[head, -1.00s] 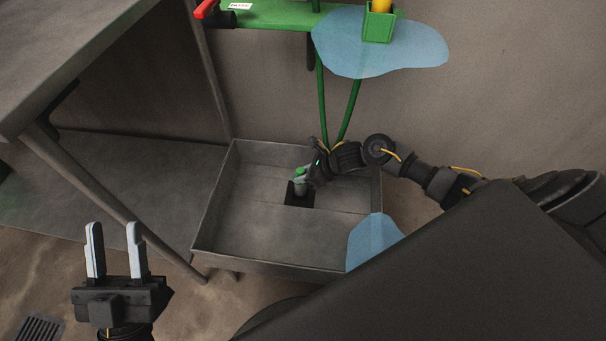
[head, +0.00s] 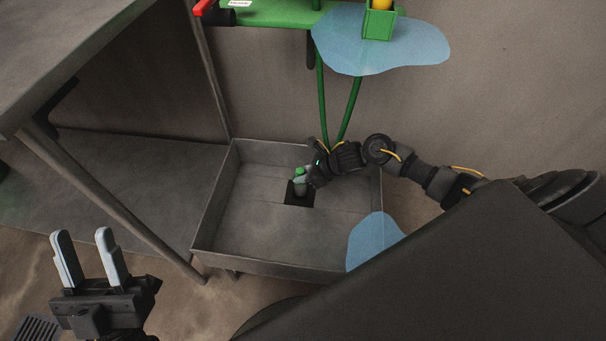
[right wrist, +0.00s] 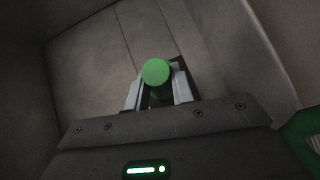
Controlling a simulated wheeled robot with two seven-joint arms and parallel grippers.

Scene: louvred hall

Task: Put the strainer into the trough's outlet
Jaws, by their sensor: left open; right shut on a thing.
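The strainer shows a green round top (head: 299,171) in the head view, with a greyish body below it. It is at the dark square outlet (head: 292,196) in the floor of the grey trough (head: 230,235). My right gripper (head: 305,180) is shut on the strainer. The right wrist view shows the green top (right wrist: 156,72) between the two pale fingers (right wrist: 158,92), with the dark outlet (right wrist: 176,66) just behind. I cannot tell how deep the strainer's lower end sits. My left gripper (head: 88,262) is open and empty, left of the trough.
A grey table (head: 90,40) with a slanting leg stands at the left. A green shelf (head: 270,14) and green tubes (head: 341,110) are behind the trough. Blue flat patches (head: 400,50) lie at the back and near the trough's right corner. A floor grate (head: 36,327) is at lower left.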

